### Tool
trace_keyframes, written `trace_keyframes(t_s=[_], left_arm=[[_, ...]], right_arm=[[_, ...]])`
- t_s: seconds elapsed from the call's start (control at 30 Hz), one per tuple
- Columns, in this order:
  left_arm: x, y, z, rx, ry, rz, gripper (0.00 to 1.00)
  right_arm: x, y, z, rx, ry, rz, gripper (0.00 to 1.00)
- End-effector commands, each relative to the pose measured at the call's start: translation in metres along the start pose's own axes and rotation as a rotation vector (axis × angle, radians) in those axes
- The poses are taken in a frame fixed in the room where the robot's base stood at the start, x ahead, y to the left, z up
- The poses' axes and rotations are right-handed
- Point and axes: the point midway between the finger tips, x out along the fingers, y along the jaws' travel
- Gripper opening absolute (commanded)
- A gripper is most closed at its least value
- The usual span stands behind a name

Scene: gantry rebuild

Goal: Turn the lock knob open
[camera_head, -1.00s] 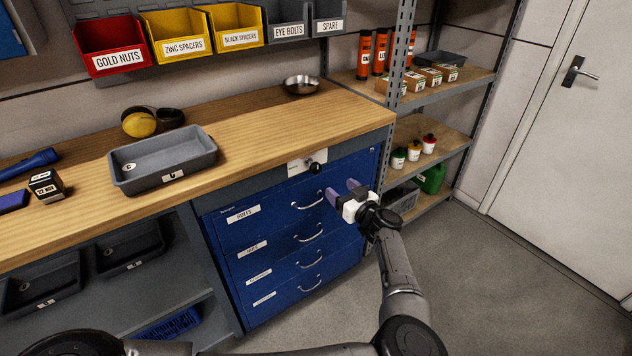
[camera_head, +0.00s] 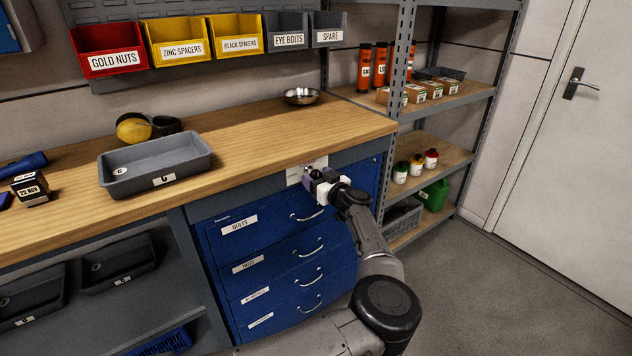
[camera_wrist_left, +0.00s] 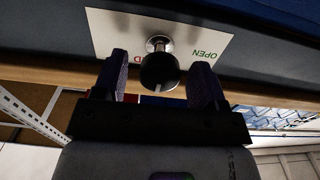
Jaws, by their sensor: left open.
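The lock knob (camera_wrist_left: 160,68) is black on a silver stem, on a white plate (camera_wrist_left: 108,28) with green OPEN lettering and red lettering partly hidden. In the left wrist view the knob lies between the two open purple fingers of my left gripper (camera_wrist_left: 162,85), with a gap on each side. In the head view my left gripper (camera_head: 312,180) is at the white plate (camera_head: 293,175) above the blue drawers (camera_head: 265,235), and it hides most of the knob. My right gripper is in neither view.
The wooden bench top (camera_head: 255,145) is just above the plate. It holds a grey tray (camera_head: 155,165) and a metal bowl (camera_head: 301,96). Silver drawer handles (camera_head: 307,214) stick out below my left gripper. A metal shelf unit (camera_head: 440,150) stands to the right.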

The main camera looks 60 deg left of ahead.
Motion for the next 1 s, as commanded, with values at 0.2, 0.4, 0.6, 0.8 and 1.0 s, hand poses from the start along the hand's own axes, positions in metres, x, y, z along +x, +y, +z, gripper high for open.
trace_keyframes(t_s=[0.2,0.4,0.6,0.8,1.0], left_arm=[[0.0088,0.0001,-0.0002,0.000,0.000,0.000,0.65],[0.0094,0.0001,-0.0007,0.000,0.000,0.000,0.65],[0.0092,0.0001,-0.0005,0.000,0.000,0.000,0.54],[0.0091,0.0000,-0.0004,0.000,0.000,0.000,0.35],[0.0090,0.0000,-0.0003,0.001,0.000,0.000,0.17]], right_arm=[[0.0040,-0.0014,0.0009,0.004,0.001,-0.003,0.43],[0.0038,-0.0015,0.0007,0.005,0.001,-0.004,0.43],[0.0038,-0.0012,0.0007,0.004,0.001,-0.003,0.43],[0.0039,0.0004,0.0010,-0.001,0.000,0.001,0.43],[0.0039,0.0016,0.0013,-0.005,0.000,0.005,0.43]])
